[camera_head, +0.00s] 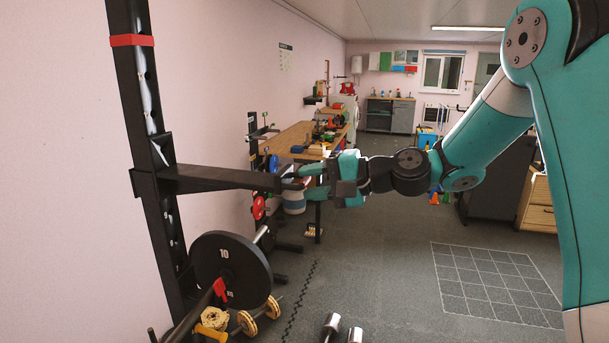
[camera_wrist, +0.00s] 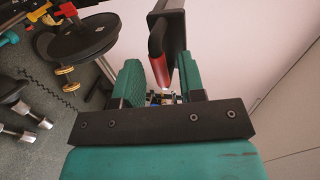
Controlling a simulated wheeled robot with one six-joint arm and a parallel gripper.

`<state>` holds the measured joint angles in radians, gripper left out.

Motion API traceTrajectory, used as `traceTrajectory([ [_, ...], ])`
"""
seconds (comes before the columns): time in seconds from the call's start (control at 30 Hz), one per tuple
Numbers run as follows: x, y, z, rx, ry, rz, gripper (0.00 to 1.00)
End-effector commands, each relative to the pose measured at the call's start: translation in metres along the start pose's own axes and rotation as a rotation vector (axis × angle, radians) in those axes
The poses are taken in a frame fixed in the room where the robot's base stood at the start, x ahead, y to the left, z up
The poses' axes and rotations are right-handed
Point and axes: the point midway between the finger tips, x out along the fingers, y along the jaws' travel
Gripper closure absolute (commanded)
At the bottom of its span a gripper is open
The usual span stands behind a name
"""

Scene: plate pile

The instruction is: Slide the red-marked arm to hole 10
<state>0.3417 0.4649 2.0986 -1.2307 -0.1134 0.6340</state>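The black rack upright (camera_head: 158,200) stands at the left, with a column of holes and small white marks too small to read surely. A red band (camera_head: 132,40) wraps it near the top. The black arm (camera_head: 215,179) sticks out level from the upright at mid-height, towards the right. Its tip carries red, seen in the wrist view as a red end (camera_wrist: 159,70). My gripper (camera_head: 312,183) is at this tip, with its teal fingers on either side. In the wrist view the fingers (camera_wrist: 162,88) stand apart, with a gap beside the red end, so it looks open.
A black plate marked 10 (camera_head: 231,262) hangs low on the rack, below the arm. Dumbbells (camera_head: 340,328) lie on the floor in front. A workbench (camera_head: 295,138) stands behind along the wall. The floor right of the rack is mostly clear.

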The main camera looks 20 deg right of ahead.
Motion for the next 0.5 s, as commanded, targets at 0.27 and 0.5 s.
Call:
traceTrajectory([
  [0.27,0.018,0.0,0.0,0.0,0.0,0.0,0.63],
  [0.5,0.018,0.001,0.0,0.0,0.001,0.0,0.68],
])
